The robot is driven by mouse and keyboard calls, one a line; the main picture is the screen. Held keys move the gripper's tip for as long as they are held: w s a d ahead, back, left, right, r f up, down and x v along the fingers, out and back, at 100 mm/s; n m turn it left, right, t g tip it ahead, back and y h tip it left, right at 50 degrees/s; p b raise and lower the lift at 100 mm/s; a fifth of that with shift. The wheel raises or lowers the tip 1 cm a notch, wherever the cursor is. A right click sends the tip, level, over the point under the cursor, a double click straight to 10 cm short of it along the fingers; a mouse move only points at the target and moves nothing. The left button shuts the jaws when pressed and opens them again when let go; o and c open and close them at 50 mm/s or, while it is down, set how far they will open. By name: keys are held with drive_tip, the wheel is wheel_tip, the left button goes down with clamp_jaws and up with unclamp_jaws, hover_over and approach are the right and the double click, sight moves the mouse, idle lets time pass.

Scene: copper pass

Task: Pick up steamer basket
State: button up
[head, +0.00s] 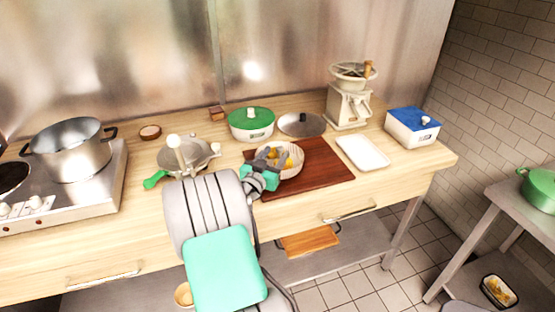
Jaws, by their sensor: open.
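The steamer basket appears to be the round, pale, shallow container (292,171) on the dark red-brown board (325,172). Some yellow pieces (292,157) show inside it. My gripper (272,154) is open at the left side of the basket, its grey fingers over the near-left rim. I cannot tell whether they touch it. My gripper and wrist hide the basket's left part.
A white tray (362,152) and a blue-lidded box (413,127) are right. A green-handled pan (188,155) and a pot on a stove (72,150) are left.

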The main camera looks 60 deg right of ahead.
sight(278, 150)
drive_tip(key=d+p, duration=0.1)
drive_tip(key=d, duration=0.3)
drive_tip(key=shift+w+d, duration=0.15)
drive_tip(key=shift+w, duration=0.05)
drive_tip(key=shift+c, duration=0.3)
clamp_jaws()
